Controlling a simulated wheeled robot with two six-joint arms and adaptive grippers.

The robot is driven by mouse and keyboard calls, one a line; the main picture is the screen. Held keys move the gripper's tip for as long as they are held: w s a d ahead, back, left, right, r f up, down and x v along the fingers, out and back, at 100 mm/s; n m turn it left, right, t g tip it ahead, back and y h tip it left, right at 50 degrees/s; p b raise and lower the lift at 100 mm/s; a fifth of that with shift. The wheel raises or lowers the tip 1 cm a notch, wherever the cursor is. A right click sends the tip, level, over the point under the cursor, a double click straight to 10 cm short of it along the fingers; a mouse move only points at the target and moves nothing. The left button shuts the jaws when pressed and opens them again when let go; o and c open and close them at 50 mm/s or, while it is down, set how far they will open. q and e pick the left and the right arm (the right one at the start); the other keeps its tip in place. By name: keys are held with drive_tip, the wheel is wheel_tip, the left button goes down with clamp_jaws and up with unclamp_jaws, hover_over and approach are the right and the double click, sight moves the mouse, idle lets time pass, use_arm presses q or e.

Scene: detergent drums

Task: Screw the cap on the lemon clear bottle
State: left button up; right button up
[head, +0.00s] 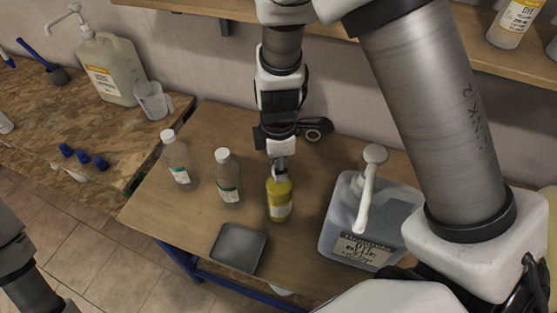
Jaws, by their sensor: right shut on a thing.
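The lemon clear bottle (279,204), small with yellow liquid and a pale label, stands upright on the brown table. My right gripper (280,174) points straight down over its top, with its fingers closed at the bottle's neck. The cap is mostly hidden between the fingers. I cannot tell whether it sits level on the neck. Of my left arm only a dark link shows at the lower left; its gripper is out of view.
Two clear bottles with white caps (178,163) (228,182) stand to the left. A grey tray (238,248) lies in front. A large pump container (368,222) stands close on the right. A jug (152,101) and blue caps (83,157) are on the left bench.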

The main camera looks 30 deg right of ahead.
drive_tip(key=shift+m, duration=0.9)
drive_tip(key=shift+r+m+p, duration=0.15)
drive_tip(key=shift+m+p, duration=0.55)
drive_tip(key=shift+m, duration=0.3)
drive_tip(key=m+p, duration=0.1)
drive_tip(key=m, duration=0.2)
drive_tip(key=shift+m, duration=0.4)
drive_tip(key=o, duration=0.5)
drive_tip(key=shift+w, duration=0.1)
